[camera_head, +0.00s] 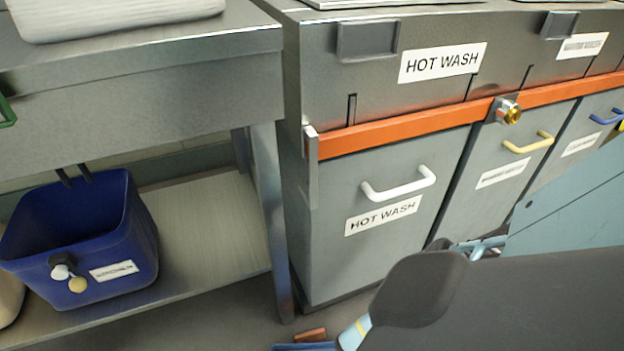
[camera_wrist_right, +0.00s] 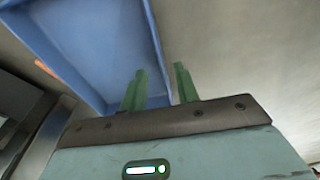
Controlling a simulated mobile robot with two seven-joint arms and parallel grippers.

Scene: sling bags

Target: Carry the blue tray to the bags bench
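The blue tray (camera_wrist_right: 95,40) fills the upper left of the right wrist view, with its right rim running down between my fingers. My right gripper (camera_wrist_right: 160,66) has its two green fingers apart, one on the tray's inner side and one outside its rim. A gap shows between the fingers, and no firm contact with the rim is visible. In the head view only a blue strip (camera_head: 305,347) shows at the bottom edge; I cannot tell if it is the tray. I cannot identify the bags bench in these frames.
A dark blue tub (camera_head: 75,240) with a white label stands on the low shelf (camera_head: 205,240) under a metal bench (camera_head: 140,95) at left. Grey cabinets with a HOT WASH door (camera_head: 385,215) and an orange bar (camera_head: 400,128) stand at the centre and right.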

